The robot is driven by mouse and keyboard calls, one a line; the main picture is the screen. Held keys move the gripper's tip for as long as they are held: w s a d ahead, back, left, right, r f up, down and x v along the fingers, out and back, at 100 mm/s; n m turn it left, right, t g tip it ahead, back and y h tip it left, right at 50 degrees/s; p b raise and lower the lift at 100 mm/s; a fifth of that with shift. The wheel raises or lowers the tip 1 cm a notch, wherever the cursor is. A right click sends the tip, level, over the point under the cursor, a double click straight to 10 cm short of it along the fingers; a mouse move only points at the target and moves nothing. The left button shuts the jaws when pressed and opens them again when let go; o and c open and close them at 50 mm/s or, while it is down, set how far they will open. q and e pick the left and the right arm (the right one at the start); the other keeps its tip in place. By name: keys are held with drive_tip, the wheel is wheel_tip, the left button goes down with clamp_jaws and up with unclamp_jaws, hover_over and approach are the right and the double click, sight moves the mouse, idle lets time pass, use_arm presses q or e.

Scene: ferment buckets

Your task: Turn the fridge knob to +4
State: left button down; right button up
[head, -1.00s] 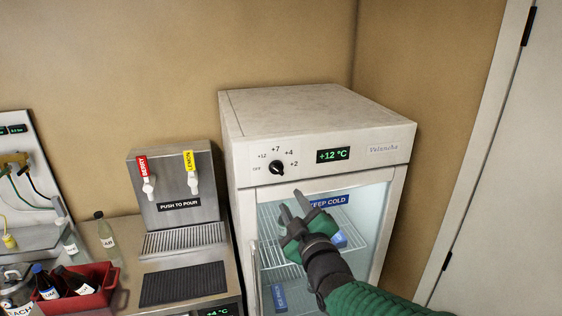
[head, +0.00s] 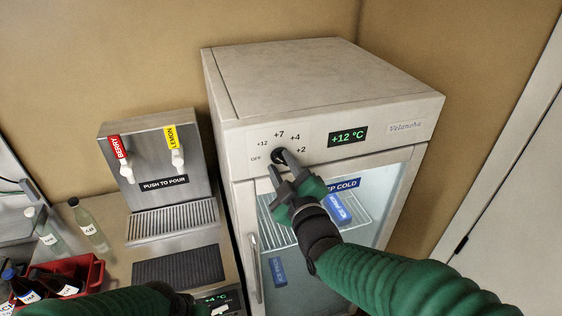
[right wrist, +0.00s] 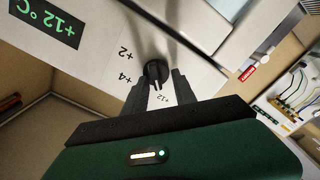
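The fridge (head: 320,85) is white with a glass door. Its black knob (head: 279,156) is on the front panel, ringed by OFF, +12, +7, +4 and +2. The display (head: 348,136) reads +12 °C. My right gripper (head: 282,166) is at the knob and partly covers it in the head view. In the right wrist view the knob (right wrist: 156,71) lies at the tips of my spread fingers (right wrist: 158,86), roughly between them. I cannot tell whether they touch it. The knob's pointer direction is unclear.
A drink dispenser (head: 155,180) with red and yellow taps stands left of the fridge. A red crate with bottles (head: 90,272) and glass bottles (head: 88,225) are further left. The fridge door handle (head: 255,268) is below the gripper. A wall is close behind.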

drive_tip(key=shift+c, duration=0.7)
drive_tip(key=shift+d, duration=0.1)
drive_tip(key=shift+c, duration=1.1)
drive_tip(key=shift+d+f, duration=0.1)
drive_tip(key=shift+d, duration=0.05)
drive_tip(key=shift+c, duration=1.4)
drive_tip(key=shift+w+d, duration=0.15)
drive_tip(key=shift+d, duration=0.1)
clamp_jaws()
use_arm(q)
drive_tip(key=shift+d, duration=0.3)
drive_tip(key=shift+a, duration=0.1)
use_arm(e)
drive_tip(key=shift+a+f, duration=0.1)
drive_tip(key=shift+a, duration=0.05)
